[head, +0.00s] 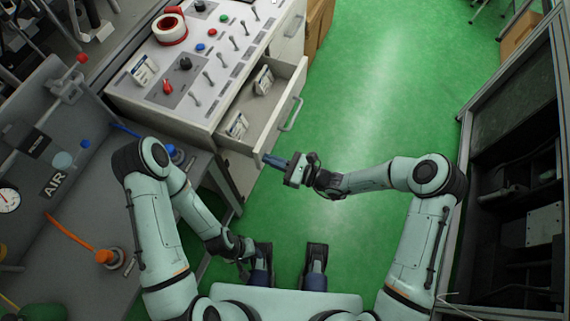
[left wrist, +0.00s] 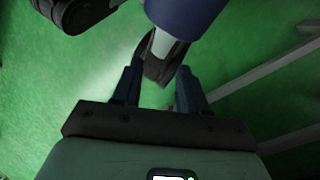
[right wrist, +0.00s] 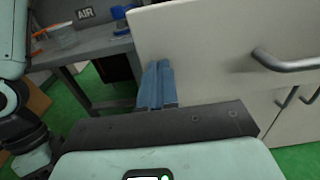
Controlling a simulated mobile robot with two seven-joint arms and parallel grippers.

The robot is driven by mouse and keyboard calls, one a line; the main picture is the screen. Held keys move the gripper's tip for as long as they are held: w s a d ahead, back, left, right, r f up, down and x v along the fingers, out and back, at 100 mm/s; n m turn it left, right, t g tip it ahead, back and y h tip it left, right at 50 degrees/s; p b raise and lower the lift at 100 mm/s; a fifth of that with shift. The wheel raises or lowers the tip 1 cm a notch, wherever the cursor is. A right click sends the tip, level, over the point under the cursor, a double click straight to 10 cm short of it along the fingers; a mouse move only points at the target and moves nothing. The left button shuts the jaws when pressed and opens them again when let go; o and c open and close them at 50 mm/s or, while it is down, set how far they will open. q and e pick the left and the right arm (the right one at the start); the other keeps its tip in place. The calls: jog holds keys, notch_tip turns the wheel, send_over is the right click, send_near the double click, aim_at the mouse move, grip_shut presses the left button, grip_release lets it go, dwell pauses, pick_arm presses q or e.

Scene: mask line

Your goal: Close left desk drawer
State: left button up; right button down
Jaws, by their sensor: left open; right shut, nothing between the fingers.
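The open white desk drawer (head: 257,128) is pulled out from under the control desk (head: 190,70). Its front carries a metal handle (head: 290,113), and small boxed items lie inside. In the right wrist view the pale drawer front (right wrist: 215,45) fills the upper right, with its handle (right wrist: 285,62). My right gripper (head: 268,160) is shut and empty by the near end of the drawer front; its blue fingers (right wrist: 157,85) overlap the panel's lower left. I cannot tell whether they touch it. My left gripper (head: 246,272) is low near my base; its fingers (left wrist: 158,88) are open and empty.
A grey workbench (head: 60,230) with an AIR panel and an orange hose stands at left. A dark cabinet (head: 515,180) stands at right. Green floor (head: 350,100) between them is clear. Another drawer or door front with a handle is beyond the open drawer.

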aim_at(229, 143)
jog(key=b+x, duration=0.2)
jog(key=x, duration=1.2)
jog(key=shift+f, duration=0.1)
jog(key=shift+w+a+b, duration=0.15)
jog(key=shift+a+b, duration=0.15)
jog(key=shift+a, duration=0.15)
pick_arm(q)
jog(key=shift+w+a+f, duration=0.1)
jog(key=shift+w+f, duration=0.2)
jog(key=shift+f, duration=0.25)
jog(key=shift+w+a+f, duration=0.1)
jog(key=shift+w+f, duration=0.15)
jog(key=shift+f, duration=0.25)
pick_arm(e)
jog(key=shift+a, duration=0.1)
jog(key=shift+r, duration=0.25)
